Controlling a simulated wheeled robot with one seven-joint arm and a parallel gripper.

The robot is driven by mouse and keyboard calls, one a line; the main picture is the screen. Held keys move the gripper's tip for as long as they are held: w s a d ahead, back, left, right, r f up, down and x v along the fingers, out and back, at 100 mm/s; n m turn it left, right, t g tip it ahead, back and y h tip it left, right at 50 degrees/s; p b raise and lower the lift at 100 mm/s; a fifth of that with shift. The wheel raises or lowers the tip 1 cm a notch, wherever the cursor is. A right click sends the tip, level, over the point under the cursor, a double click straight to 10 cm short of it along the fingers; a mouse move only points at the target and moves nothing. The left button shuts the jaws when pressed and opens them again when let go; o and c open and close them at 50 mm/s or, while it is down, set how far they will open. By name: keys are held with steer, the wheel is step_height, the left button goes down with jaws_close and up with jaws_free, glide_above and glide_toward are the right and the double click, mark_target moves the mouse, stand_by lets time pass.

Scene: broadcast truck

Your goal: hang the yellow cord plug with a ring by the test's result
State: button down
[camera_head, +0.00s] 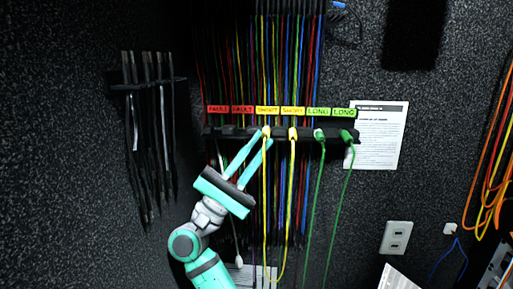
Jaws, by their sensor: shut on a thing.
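My gripper (264,138) reaches up from the lower left and is shut on a yellow cord plug (266,131) at the black rack (230,132). The plug is below the first of two yellow labels (267,111), which seem to read SHORT. Its yellow cord (265,210) hangs straight down. A second yellow plug (292,134) hangs under the other yellow label, apart from my gripper. The fingertips partly hide the held plug, and I cannot tell whether it touches the rack. I cannot make out a ring or a test result.
Two green plugs (319,134) hang under green LONG labels (331,113). A printed sheet (381,135) is at right, black strips (147,130) at left. Many coloured cables hang behind the rack.

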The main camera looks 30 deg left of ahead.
steer(key=shift+s, duration=0.1)
steer(key=shift+f, duration=0.1)
steer(key=c, duration=0.6)
jaws_free()
steer(key=shift+o, duration=0.2)
steer(key=shift+s+d, duration=0.35)
steer(key=shift+s, duration=0.35)
steer(key=shift+s+d, duration=0.3)
steer(key=shift+s, duration=0.35)
steer(key=shift+s+d, duration=0.35)
steer(key=shift+s, duration=0.4)
steer(key=shift+s+d, duration=0.4)
steer(key=shift+s, duration=0.3)
steer(key=shift+s+d, duration=0.35)
steer(key=shift+s, duration=0.4)
steer(key=shift+f, duration=0.1)
